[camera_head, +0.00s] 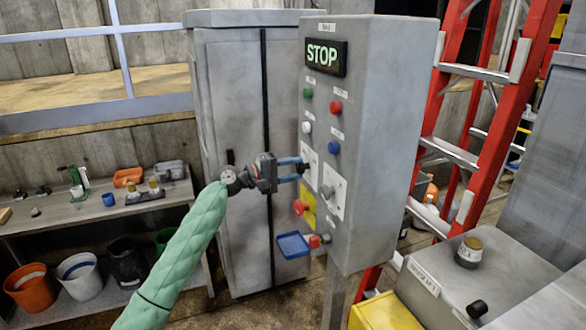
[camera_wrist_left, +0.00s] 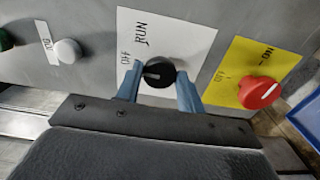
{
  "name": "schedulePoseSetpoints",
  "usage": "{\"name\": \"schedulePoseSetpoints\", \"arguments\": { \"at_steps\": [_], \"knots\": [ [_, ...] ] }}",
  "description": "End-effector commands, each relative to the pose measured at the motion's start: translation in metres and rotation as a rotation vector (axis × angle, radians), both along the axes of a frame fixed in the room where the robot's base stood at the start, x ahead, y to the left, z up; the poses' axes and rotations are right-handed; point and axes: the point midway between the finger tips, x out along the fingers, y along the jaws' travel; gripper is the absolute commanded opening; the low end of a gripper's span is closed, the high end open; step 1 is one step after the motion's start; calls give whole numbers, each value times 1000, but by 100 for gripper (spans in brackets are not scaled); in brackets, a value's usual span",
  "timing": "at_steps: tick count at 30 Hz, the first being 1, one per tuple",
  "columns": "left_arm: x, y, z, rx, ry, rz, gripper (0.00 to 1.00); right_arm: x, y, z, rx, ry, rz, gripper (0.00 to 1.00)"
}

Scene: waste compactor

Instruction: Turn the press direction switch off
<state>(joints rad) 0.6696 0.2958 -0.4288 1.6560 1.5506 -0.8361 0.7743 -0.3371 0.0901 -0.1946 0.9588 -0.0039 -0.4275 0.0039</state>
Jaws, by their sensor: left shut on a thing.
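A black rotary knob (camera_wrist_left: 157,73) sits on a white plate (camera_wrist_left: 178,38) lettered OFF and RUN on the grey control box (camera_head: 369,130). My left gripper (camera_wrist_left: 160,88) is shut on this knob, with a blue finger on either side of it. The knob's pale mark lies roughly sideways in the wrist view, towards the OFF side. In the head view my left gripper (camera_head: 303,168) reaches the box from the left and hides the knob. I cannot read which switch is labelled press direction.
A red knob (camera_wrist_left: 259,92) on a yellow plate sits beside the held knob. Coloured buttons and a lit STOP sign (camera_head: 326,57) are above. A blue tray (camera_head: 293,245) sticks out below. A red ladder (camera_head: 476,110) stands right, a cluttered bench (camera_head: 60,222) left.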

Motion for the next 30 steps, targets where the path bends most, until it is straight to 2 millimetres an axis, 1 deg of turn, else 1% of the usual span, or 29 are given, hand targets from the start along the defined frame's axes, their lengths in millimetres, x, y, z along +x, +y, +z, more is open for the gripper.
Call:
{"name": "schedulePoseSetpoints", "arguments": {
  "at_steps": [10, 16, 17, 19, 20, 30],
  "knots": [
    [0, 0, -1, -9, 24, 0, 15, -4, 0, -2, -1, 7, 0, 0],
    [0, 0, -1, -9, 23, 0, 15, -3, 1, -1, 0, 5, -1, 0],
    [0, 0, -1, -9, 23, 0, 44, -2, 1, -1, 0, 4, -1, 0],
    [0, 0, -1, -9, 23, 0, 58, -1, 1, 0, 2, 2, -1, 0],
    [0, 0, -1, -9, 23, 0, 59, -1, 2, 0, 2, 2, -1, 0],
    [-1, 3, -2, -9, 22, 0, 59, 0, 2, -2, 1, 2, -1, 0]
  ]
}}
